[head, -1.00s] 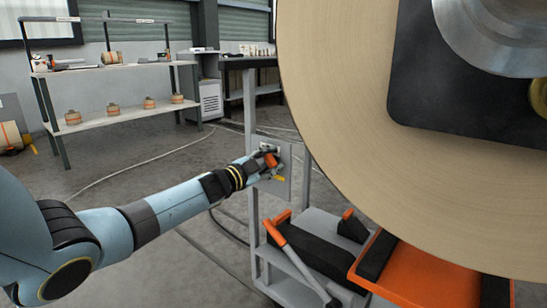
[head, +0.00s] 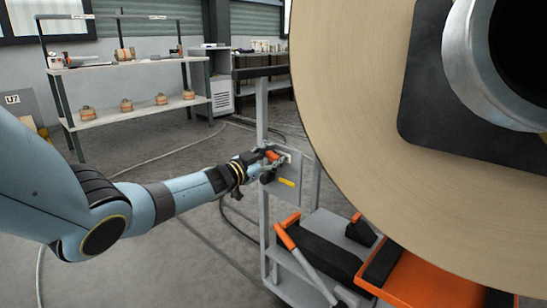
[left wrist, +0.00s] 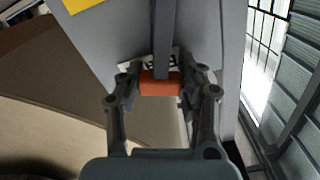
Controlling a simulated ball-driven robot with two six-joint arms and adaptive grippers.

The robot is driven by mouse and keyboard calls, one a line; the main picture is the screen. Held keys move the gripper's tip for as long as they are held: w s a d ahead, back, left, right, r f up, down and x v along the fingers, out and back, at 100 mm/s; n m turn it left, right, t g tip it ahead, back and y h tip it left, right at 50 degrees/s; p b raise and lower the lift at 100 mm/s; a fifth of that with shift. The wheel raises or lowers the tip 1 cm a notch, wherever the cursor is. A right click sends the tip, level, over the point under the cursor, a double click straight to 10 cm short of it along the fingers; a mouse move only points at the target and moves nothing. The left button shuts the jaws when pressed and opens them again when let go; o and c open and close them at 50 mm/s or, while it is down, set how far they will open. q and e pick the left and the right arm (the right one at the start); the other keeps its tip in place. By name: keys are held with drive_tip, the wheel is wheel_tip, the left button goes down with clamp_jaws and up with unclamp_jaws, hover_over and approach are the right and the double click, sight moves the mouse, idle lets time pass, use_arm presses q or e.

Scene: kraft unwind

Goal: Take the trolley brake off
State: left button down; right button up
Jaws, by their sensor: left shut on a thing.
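The trolley (head: 263,210) is a grey frame standing beside the big paper roll. A grey plate (head: 291,190) on its upright carries a yellow label and a lever with an orange grip (head: 271,155). My left gripper (head: 268,162) is at this plate, shut on the orange grip. In the left wrist view the orange grip (left wrist: 159,83) sits between my left fingers, at the end of a grey bar (left wrist: 163,35). A white label with dark letters is partly hidden behind the bar. My right gripper is not in view.
The large roll (head: 350,130) fills the right side, close to the plate. Below it are an orange cradle (head: 420,283) and another orange-tipped handle (head: 285,238). Shelves (head: 130,110) with small rolls stand at the back left. A cable lies on the open floor.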

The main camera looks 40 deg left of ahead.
use_arm(q)
drive_tip(key=shift+f, duration=0.15)
drive_tip(key=c, duration=0.8)
unclamp_jaws()
drive_tip(key=shift+a, duration=0.1)
drive_tip(key=s, duration=1.2)
drive_tip(key=shift+a, duration=0.45)
